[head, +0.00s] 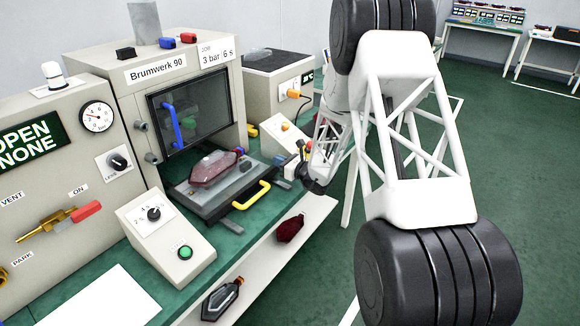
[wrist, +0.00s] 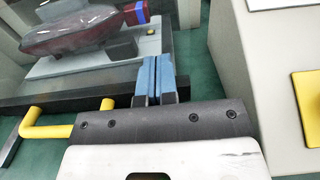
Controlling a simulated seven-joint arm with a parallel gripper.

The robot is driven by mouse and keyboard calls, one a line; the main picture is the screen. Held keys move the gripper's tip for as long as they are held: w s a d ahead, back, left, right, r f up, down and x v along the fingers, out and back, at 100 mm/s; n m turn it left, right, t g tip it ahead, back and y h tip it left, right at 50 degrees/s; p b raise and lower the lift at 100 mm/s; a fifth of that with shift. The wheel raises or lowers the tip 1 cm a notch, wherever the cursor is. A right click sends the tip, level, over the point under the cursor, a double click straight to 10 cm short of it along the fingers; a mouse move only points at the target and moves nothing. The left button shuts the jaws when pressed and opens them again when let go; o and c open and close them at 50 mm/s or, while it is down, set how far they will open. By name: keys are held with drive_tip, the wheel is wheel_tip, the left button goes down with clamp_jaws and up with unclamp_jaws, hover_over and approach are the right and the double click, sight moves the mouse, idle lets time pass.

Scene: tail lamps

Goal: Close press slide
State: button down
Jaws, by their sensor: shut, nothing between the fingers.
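The press slide (head: 213,187) is a dark tray pulled out in front of the press (head: 128,112) labelled Brumwerk 90. A yellow handle (head: 251,194) is on its front edge. A dark red tail lamp (head: 214,170) lies on the slide's grey fixture. In the wrist view, my gripper (wrist: 153,80) is shut and empty, its blue finger pads together near the slide's right end. The yellow handle (wrist: 62,122) is to the left of the fingers there; I cannot tell whether anything touches. The press door with a blue handle (head: 171,122) is dark and see-through.
A control box (head: 166,237) with a dial and green button stands left of the slide. Another box with an orange knob (head: 285,127) stands to its right. Two more lamp parts (head: 290,228) (head: 222,299) lie on the lower shelf. Green floor is open at right.

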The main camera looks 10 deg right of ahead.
drive_tip(key=x, duration=1.9)
drive_tip(key=shift+w+a+f, duration=0.1)
drive_tip(key=shift+w+a, duration=0.05)
drive_tip(key=v, duration=1.4)
